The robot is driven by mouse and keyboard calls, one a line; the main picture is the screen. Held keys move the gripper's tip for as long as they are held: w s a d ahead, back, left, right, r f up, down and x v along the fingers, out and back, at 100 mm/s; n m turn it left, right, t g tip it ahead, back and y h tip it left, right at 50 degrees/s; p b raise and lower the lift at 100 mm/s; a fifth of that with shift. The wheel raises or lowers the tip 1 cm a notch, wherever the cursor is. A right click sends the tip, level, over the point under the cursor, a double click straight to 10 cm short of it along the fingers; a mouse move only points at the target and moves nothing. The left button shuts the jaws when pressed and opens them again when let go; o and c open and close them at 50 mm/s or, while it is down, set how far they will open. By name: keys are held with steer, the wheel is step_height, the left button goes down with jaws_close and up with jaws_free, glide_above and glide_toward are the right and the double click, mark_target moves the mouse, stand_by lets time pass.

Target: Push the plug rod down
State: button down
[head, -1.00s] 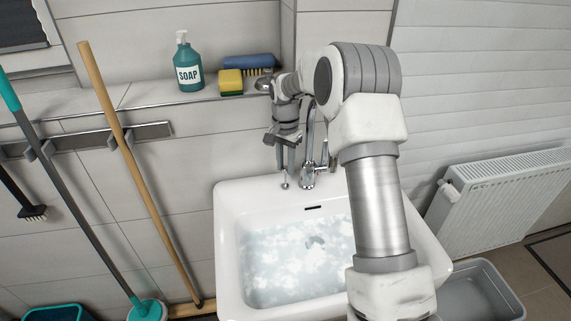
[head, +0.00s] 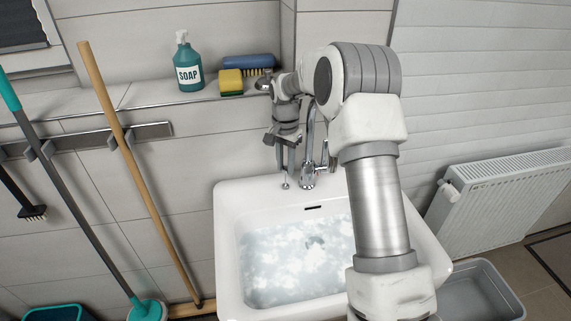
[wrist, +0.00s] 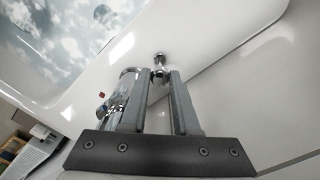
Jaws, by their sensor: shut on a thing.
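The plug rod is a small chrome rod with a round knob (head: 285,186) on the back rim of the white sink (head: 228,235), left of the faucet. My gripper (head: 286,171) points down at it from above. In the wrist view, my gripper's two grey fingers (wrist: 159,78) reach the rod, and its knob (wrist: 159,58) shows at the fingertips. The fingers are shut on the rod; the exact contact is partly hidden. The sink holds water with foam, and the drain shows dimly at its bottom.
The chrome faucet (head: 307,160) stands close to the right of my gripper. A soap bottle (head: 189,66), a yellow sponge (head: 231,83) and a blue brush (head: 249,62) stand on the ledge behind. A radiator (head: 500,200) is at right.

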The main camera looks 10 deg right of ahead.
step_height(320, 180, down, 3)
steer(key=shift+f+b, duration=0.15)
steer(key=shift+b, duration=0.6)
steer(key=shift+s, duration=0.1)
steer(key=c, duration=0.7)
jaws_free()
steer(key=shift+o, duration=0.2)
step_height(320, 180, up, 18)
steer(key=p, duration=0.1)
steer(key=shift+f+p, duration=0.25)
steer(key=shift+p, duration=0.1)
